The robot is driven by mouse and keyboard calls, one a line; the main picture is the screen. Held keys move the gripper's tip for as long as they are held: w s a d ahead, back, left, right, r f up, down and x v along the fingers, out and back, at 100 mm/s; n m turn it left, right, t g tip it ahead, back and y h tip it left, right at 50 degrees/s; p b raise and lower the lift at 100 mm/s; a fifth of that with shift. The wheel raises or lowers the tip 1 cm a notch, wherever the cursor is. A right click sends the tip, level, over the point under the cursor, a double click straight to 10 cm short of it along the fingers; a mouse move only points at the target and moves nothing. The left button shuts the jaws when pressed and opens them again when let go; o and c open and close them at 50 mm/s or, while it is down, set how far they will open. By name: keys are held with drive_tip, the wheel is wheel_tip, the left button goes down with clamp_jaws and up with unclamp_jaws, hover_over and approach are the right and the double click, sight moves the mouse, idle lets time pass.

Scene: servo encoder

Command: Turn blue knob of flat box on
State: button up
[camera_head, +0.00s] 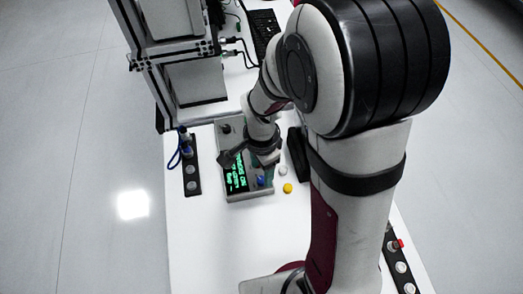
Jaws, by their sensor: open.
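The flat box (250,195) is a grey unit lying on the white table, with a dark screen (236,172) showing green text. Its blue knob (261,181) sits at the box's near edge, right of the screen. The knob's turn position is too small to read. My gripper (248,158) is over the box, just beyond the blue knob in the picture, open and with nothing seen in it. One dark finger part reaches left across the screen's far edge. My wrist hides part of the box's far right side. Contact with the knob cannot be told.
A dark knob (226,129) is on the box's far left corner. A white button (283,170) and a yellow button (288,187) lie right of the box. Black strips with round parts stand at left (191,172) and lower right (400,266). The near table is clear.

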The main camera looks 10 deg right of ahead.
sight(261, 180)
wheel_tip(261, 180, up, 12)
drive_tip(key=shift+f, duration=0.1)
drive_tip(key=s+r+n+y, duration=0.1)
drive_tip(key=s+n, duration=0.7)
drive_tip(key=s, duration=0.8)
drive_tip(key=shift+a+r+n+y, duration=0.25)
drive_tip(key=shift+a+n+y, duration=0.05)
drive_tip(key=shift+a+y, duration=0.1)
